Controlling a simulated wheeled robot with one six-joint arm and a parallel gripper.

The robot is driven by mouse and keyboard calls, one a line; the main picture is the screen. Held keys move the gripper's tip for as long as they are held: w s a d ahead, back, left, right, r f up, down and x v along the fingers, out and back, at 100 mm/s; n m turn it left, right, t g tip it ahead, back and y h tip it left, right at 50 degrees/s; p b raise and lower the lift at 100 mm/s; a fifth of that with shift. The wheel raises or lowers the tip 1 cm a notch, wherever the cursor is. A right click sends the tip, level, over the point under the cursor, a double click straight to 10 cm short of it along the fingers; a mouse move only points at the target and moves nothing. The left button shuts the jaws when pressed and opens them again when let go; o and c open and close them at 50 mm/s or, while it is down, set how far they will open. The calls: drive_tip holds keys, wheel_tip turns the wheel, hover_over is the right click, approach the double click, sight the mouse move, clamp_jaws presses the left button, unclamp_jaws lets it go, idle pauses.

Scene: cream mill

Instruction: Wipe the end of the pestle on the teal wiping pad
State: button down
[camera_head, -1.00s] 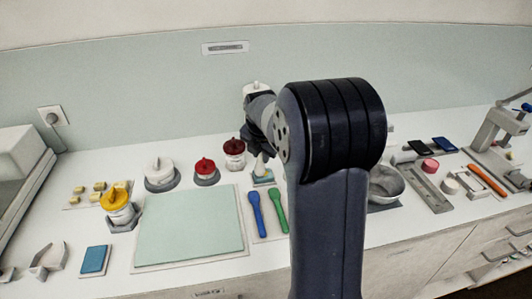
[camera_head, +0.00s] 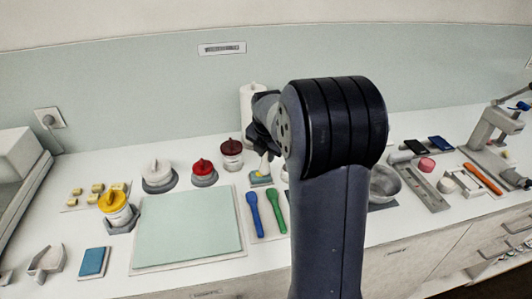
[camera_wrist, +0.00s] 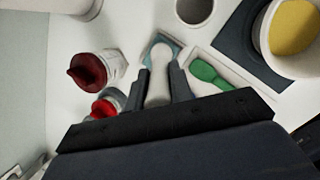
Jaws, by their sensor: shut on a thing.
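My gripper (camera_wrist: 158,88) is shut on the pale pestle (camera_wrist: 159,72), which shows between its fingers in the wrist view. The pestle points down, with its end over the teal wiping pad (camera_wrist: 176,43). In the head view the pad (camera_head: 253,182) lies on the counter behind the blue and green spatulas, and the pestle (camera_head: 265,163) is just above or on it. My arm hides part of the counter.
The green spatula (camera_wrist: 208,73) lies right of the pad in the wrist view. A dark-red-lidded jar (camera_wrist: 94,70) and a red-lidded jar (camera_wrist: 104,106) stand left. A bowl with yellow contents (camera_wrist: 293,27) is at upper right. A white cylinder (camera_head: 246,103) stands behind my gripper.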

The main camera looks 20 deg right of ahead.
drive_tip(key=shift+r+p, duration=2.3)
drive_tip(key=shift+r, duration=0.7)
drive_tip(key=shift+w+a, duration=0.1)
drive_tip(key=shift+w, duration=0.05)
